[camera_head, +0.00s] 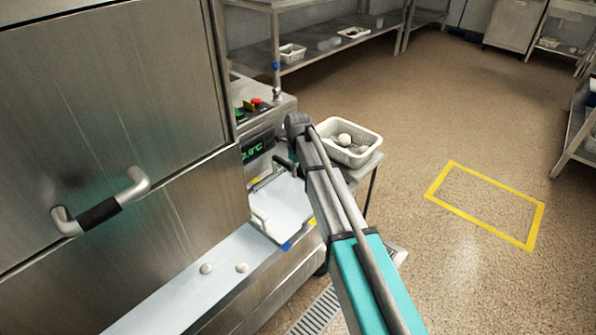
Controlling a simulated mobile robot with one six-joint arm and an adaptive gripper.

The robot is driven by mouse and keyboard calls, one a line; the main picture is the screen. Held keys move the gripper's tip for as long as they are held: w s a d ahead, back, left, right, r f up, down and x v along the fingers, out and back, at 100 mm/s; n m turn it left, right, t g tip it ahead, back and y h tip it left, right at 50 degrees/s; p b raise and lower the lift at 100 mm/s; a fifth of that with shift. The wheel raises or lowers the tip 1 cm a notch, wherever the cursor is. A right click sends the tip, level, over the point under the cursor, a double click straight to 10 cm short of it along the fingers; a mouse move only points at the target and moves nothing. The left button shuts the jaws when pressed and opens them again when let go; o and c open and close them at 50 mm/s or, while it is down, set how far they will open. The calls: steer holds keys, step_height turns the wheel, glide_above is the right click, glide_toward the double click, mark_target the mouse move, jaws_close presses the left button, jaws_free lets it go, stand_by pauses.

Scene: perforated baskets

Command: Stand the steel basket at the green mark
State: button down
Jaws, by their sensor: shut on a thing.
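A pale perforated basket (372,150) with several white round things in it stands upright on a small side table, right of the machine's control panel. I cannot tell whether it is steel. My arm crosses from the lower right to a bend near the panel, just left of this basket. Below the bend, dark parts that look like my gripper (266,180) reach over a pale flat surface (288,206). My fingertips and anything between them cannot be made out. No green mark shows. Blue and yellow patches show at the pale surface's near and right edges.
A large steel machine (110,100) with a bar handle (100,208) fills the left. Two small white round things lie on its front ledge (190,290). A yellow floor outline (483,226) encloses bare floor. A rack (330,55) stands behind; the central floor is clear.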

steer(key=shift+f+b, duration=0.4)
steer(key=shift+f, duration=0.05)
stand_by(0.3)
steer(key=shift+c, duration=2.2)
jaws_free()
steer(key=shift+r, duration=0.15)
step_height(320, 180, up, 21)
steer(key=p, duration=2.1)
